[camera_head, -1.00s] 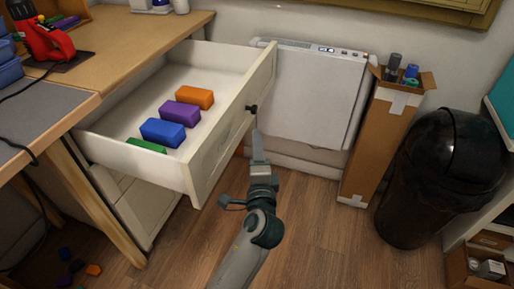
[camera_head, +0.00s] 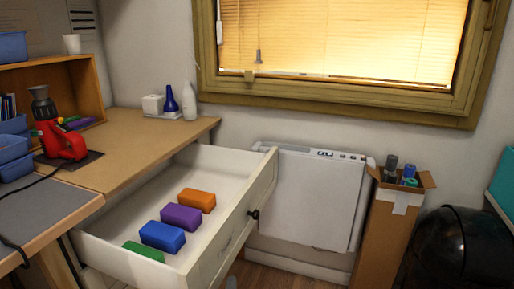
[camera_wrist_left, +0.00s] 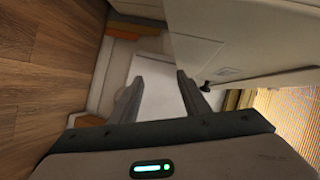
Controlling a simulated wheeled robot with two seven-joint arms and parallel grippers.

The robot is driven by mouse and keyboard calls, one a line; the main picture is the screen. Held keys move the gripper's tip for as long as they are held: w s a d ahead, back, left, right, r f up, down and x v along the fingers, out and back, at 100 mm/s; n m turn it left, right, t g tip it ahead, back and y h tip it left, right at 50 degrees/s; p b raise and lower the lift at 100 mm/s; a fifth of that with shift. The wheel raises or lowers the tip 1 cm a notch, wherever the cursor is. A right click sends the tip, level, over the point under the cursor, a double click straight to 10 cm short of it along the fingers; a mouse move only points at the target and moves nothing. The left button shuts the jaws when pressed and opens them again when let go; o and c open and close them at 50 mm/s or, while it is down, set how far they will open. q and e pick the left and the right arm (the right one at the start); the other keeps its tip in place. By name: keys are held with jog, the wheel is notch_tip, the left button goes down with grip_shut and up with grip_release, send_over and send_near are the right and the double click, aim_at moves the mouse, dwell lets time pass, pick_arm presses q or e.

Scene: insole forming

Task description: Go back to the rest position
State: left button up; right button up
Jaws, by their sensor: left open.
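My left gripper (camera_wrist_left: 158,95) shows in the left wrist view with its two fingers apart and nothing between them. It faces the drawer front (camera_wrist_left: 250,40) and its dark knob (camera_wrist_left: 206,87), and it is apart from the knob. In the head view the drawer (camera_head: 228,240) stands pulled out, with its knob (camera_head: 254,214) free. My left gripper is out of the head view. My right gripper is in neither view.
The open drawer holds orange (camera_head: 196,200), purple (camera_head: 181,217), blue (camera_head: 162,237) and green (camera_head: 143,251) blocks. A white heater (camera_head: 305,200), a cardboard box (camera_head: 385,230) and a black bin (camera_head: 440,250) stand to the right. The desk (camera_head: 130,150) is at left, with a red machine (camera_head: 62,140).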

pick_arm(q)
jog(key=s+a+f+n+g, duration=0.55)
jog(key=s+a+f, duration=0.25)
jog(key=s+f, duration=0.55)
jog(key=s+a+f+n+g+h, duration=0.1)
jog(key=s+a+f+n+g, duration=0.15)
jog(key=s, duration=0.65)
jog(key=s+a+f+n+g+h, duration=0.2)
jog(key=s+n, duration=0.1)
jog(key=s, duration=0.5)
notch_tip(320, 180, down, 17)
jog(key=a+p, duration=0.1)
jog(key=p, duration=1.2)
jog(key=shift+s+r+t+y+p, duration=0.15)
jog(key=shift+s+t+y+p, duration=0.05)
jog(key=shift+t+y+p, duration=0.15)
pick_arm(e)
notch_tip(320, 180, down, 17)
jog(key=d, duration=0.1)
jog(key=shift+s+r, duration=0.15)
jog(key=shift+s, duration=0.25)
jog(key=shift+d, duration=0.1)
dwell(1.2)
